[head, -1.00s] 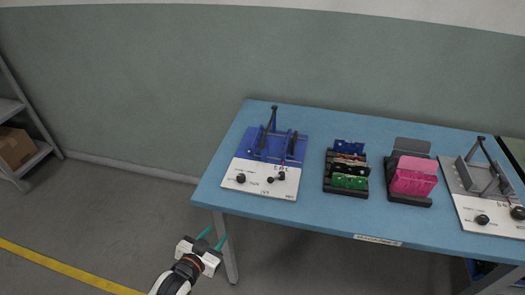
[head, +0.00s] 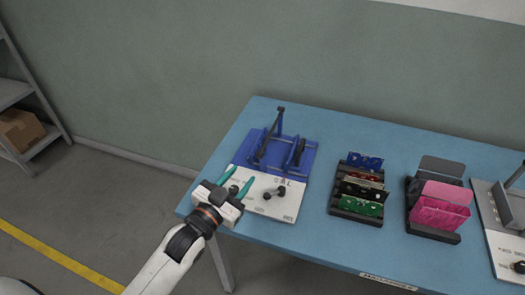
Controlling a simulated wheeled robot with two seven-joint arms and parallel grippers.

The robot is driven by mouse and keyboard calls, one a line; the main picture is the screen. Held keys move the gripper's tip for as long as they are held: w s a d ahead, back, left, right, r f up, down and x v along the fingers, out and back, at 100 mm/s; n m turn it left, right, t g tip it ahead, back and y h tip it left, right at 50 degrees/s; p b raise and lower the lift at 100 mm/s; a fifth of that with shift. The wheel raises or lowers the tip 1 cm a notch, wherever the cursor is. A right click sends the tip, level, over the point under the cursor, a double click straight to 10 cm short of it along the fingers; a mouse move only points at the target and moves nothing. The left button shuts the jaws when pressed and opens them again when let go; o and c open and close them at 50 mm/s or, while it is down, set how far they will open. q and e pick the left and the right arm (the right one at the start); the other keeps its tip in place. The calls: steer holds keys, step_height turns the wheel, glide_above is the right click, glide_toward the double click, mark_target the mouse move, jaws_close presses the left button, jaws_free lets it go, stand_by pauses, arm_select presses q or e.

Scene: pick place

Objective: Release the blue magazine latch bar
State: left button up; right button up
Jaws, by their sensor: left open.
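The blue magazine (head: 258,146) stands at the left end of the blue table, on a board with a blue back half and a white front half. A dark upright latch bar (head: 279,121) rises at its back, with blue and dark side plates around it. My left gripper (head: 236,184) is open, its two teal fingers over the front left of the white panel (head: 284,208). It is in front of the magazine and apart from the bar. It partly covers a black knob on the panel; another black knob (head: 275,193) shows beside it. My right gripper is out of view.
A black rack (head: 345,214) with several coloured boards stands to the right of the magazine. Beside it is a black holder (head: 432,236) with pink and grey plates. A second, grey magazine (head: 502,208) is cut off at the right edge. Bare blue tabletop (head: 316,240) lies in front.

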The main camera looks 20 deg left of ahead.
mark_target(258, 157)
arm_select(q)
steer(key=x, duration=0.3)
steer(key=shift+w+r, duration=0.15)
steer(key=shift+w, duration=0.1)
steer(key=x, duration=0.6)
steer(key=shift+w+d, duration=0.2)
steer(key=shift+w, duration=0.05)
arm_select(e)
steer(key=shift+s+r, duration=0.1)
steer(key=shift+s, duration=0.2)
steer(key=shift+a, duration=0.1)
arm_select(q)
jaws_close()
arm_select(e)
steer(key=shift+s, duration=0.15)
